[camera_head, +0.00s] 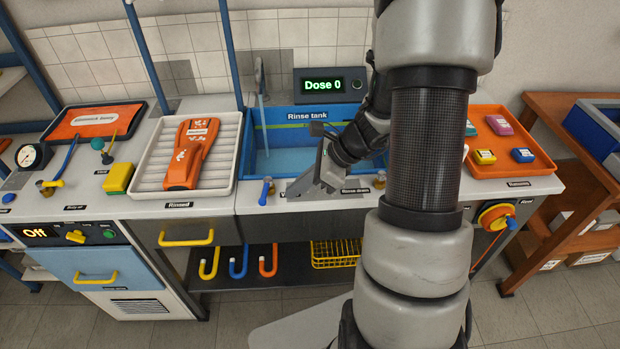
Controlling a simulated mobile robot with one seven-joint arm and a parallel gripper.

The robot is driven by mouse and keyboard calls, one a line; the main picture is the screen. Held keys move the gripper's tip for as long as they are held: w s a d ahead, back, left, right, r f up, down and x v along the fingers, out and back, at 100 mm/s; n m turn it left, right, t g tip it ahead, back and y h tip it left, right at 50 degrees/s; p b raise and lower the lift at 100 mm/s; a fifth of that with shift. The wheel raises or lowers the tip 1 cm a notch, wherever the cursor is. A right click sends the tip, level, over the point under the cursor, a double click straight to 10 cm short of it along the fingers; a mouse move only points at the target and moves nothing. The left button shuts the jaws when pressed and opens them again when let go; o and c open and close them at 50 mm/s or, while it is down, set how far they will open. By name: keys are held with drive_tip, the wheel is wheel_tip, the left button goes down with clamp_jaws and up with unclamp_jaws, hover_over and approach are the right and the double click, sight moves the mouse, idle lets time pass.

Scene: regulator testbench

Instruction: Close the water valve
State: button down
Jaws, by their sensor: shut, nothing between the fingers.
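A small valve with a blue handle (267,188) stands on the front ledge of the rinse tank (250,150), left of my gripper. Its label is mostly hidden, with only a first letter showing, so I cannot read whether it is the water valve. My gripper (293,193) is shut and empty, low over the ledge just right of this handle, with a small gap between them. A thin pale-blue vertical streak (262,125), possibly water, shows below a spout (259,72) at the tank's back left.
A white ribbed tray (146,183) with an orange tool (190,155) stands left of the tank. A "Rinse drain" label (355,190) is right of my gripper. An orange tray (541,167) with several small blocks stands at right. My arm hides the tank's right part.

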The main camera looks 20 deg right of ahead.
sight(265, 192)
drive_tip(key=shift+w+a+f, duration=0.2)
drive_tip(key=shift+w+a, duration=0.15)
drive_tip(key=shift+a, duration=0.3)
drive_tip(key=shift+w+a+f, duration=0.2)
drive_tip(key=shift+w+a, duration=0.1)
drive_tip(key=shift+a, duration=0.3)
drive_tip(key=shift+w+a+f, duration=0.2)
drive_tip(key=shift+w+a, duration=0.15)
drive_tip(key=shift+a, duration=0.3)
